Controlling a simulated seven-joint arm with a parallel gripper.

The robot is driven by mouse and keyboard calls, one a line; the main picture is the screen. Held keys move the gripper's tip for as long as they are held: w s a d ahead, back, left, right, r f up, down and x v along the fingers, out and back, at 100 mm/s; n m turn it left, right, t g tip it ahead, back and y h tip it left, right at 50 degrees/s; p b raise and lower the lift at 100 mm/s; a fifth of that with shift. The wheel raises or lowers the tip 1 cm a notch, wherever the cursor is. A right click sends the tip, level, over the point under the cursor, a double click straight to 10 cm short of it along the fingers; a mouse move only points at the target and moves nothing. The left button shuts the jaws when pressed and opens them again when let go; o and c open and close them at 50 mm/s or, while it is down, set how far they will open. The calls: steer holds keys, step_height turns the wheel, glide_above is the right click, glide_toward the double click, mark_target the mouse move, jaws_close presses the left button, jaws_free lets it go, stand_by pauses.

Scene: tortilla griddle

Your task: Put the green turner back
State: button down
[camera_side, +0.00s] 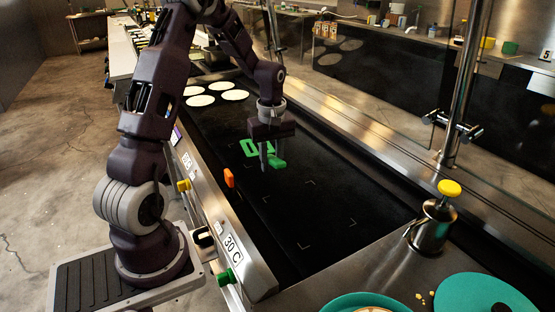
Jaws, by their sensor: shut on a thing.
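The green turner (258,147) is over the dark griddle (345,205), with its slotted green part just behind my gripper and another green piece showing to the right of the fingers. My gripper (268,166) points down and is shut on the turner. The fingers hide part of it. I cannot tell whether the turner touches the griddle or is slightly above it.
Several pale tortillas (235,95) lie at the griddle's far end. An orange piece (228,177) stands at the left edge. A metal pot with a yellow knob (449,188) and teal plates (485,298) are at the near right. The griddle's near part is clear, with corner marks.

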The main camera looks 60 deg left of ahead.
steer(key=shift+d+f, duration=0.1)
steer(key=shift+f, duration=3.5)
steer(key=c, duration=1.1)
jaws_free()
steer(key=shift+o, duration=0.2)
steer(key=shift+r, duration=0.1)
step_height(320, 180, up, 7)
steer(key=shift+d+f, duration=0.1)
